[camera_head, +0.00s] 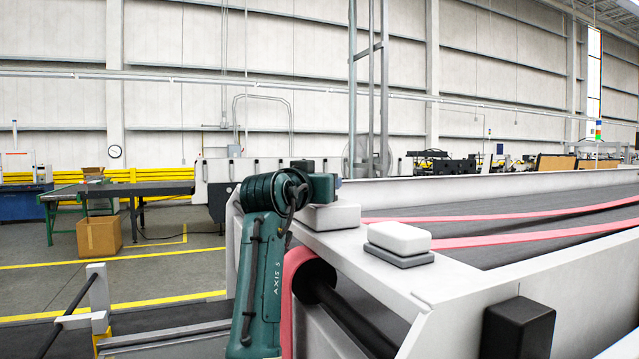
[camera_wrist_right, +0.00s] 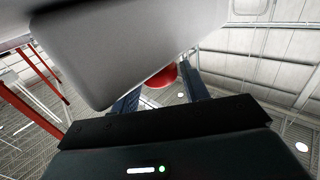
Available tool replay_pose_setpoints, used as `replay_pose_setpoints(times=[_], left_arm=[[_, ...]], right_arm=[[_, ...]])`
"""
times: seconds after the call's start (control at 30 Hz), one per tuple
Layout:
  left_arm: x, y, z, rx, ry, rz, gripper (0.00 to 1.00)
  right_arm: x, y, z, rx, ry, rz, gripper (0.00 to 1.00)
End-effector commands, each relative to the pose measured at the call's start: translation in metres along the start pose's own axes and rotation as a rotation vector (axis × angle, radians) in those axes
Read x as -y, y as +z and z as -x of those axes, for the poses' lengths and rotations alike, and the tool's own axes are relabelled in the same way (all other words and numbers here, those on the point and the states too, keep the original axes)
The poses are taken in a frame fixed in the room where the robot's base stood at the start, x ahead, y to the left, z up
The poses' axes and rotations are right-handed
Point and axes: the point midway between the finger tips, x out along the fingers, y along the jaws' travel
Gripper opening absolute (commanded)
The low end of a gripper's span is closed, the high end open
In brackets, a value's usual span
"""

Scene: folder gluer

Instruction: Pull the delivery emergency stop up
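The delivery emergency stop shows as a red rounded button (camera_wrist_right: 163,77) in the right wrist view, partly hidden behind a pale grey box-like part (camera_wrist_right: 140,45). My right gripper (camera_wrist_right: 158,88) has its two dark blue fingers apart, one on each side of the red button. I cannot tell whether they touch it. In the head view a dark green arm of mine rises at centre left and bends right at a white box (camera_head: 335,216) on the machine's corner. Its fingers and the red button are hidden there. My left gripper is in neither view.
A white block on a grey base (camera_head: 400,238) sits on the machine's white frame (camera_head: 465,280). Pink belts (camera_head: 520,215) run over the dark conveyor bed behind. A black box (camera_head: 517,328) is at front right. The floor at left is mostly clear, with a cardboard box (camera_head: 99,237).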

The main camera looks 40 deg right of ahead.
Motion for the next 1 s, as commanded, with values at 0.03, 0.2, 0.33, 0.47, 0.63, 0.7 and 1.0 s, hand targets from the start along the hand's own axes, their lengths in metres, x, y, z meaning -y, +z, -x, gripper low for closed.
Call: replay_pose_setpoints(times=[0.03, 0.2, 0.33, 0.47, 0.63, 0.7, 1.0], left_arm=[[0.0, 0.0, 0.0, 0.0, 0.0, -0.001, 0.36], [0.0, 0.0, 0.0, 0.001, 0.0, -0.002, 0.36], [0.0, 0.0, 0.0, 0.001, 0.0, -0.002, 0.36], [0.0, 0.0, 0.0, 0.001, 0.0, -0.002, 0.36], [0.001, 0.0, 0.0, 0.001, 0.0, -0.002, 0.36], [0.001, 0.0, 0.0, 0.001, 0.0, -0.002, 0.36], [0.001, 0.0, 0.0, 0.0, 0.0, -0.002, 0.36]], right_arm=[[0.0, 0.0, 0.0, 0.0, 0.0, 0.0, 0.41], [0.0, 0.0, 0.0, 0.0, 0.0, 0.0, 0.27], [0.0, 0.0, 0.0, 0.0, 0.0, 0.0, 0.16], [0.0, 0.0, 0.0, 0.0, 0.0, 0.0, 0.06], [0.0, -0.001, 0.001, 0.0, 0.0, -0.001, 0.0], [0.0, -0.005, 0.001, -0.001, 0.0, -0.002, 0.0], [0.0, -0.019, 0.001, -0.005, -0.001, -0.002, 0.0]])
